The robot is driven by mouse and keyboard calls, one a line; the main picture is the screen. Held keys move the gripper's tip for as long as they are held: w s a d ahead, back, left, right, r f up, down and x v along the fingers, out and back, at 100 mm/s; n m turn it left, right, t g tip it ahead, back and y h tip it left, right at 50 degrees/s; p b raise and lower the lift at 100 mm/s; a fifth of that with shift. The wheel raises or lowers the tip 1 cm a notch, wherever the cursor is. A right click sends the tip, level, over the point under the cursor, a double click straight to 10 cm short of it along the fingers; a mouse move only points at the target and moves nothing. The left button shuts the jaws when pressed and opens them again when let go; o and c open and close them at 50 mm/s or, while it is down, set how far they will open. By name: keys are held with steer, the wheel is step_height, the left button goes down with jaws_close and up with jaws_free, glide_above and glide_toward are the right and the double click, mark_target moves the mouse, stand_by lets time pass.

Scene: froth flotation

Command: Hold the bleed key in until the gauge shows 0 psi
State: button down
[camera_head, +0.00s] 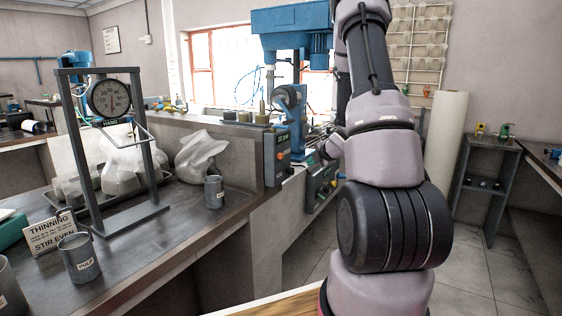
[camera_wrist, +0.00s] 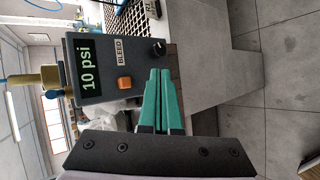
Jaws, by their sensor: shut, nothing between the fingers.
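The gauge box (camera_wrist: 95,60) is a dark grey case. In the wrist view its green display (camera_wrist: 87,72) appears turned on its side and reads 10 psi. The orange bleed key (camera_wrist: 125,83) stands out on its face beside the BLEED label (camera_wrist: 122,47). A black knob (camera_wrist: 158,47) is on the same face. My gripper (camera_wrist: 160,71) has teal fingers, shut together and empty. In the picture the fingertips are to the right of the orange key, apart from it. In the head view the box (camera_head: 276,158) hangs at the bench end, its display too small to read surely.
A blue machine (camera_head: 290,60) stands behind the box, with a grey lower control unit (camera_head: 320,185) close by. A grey cup (camera_head: 214,192) and the hanging dial scale (camera_head: 110,99) stand on the left bench. Tiled floor is open at right.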

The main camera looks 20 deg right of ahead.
stand_by(0.3)
steer(key=w+a, duration=0.5)
steer(key=w, duration=0.2)
steer(key=shift+a, duration=0.2)
steer(key=shift+w+a, duration=0.1)
stand_by(2.0)
steer(key=shift+w+a, duration=0.15)
steer(key=shift+w, duration=0.05)
steer(key=shift+w+a, duration=0.4)
steer(key=shift+w, duration=0.05)
stand_by(0.9)
stand_by(1.9)
steer(key=shift+s+d, duration=0.6)
steer(key=shift+s, duration=0.2)
steer(key=shift+d, duration=0.1)
steer(key=shift+s+d, duration=0.75)
steer(key=shift+s, duration=0.25)
steer(key=shift+s+d, duration=0.75)
steer(key=shift+s, duration=0.2)
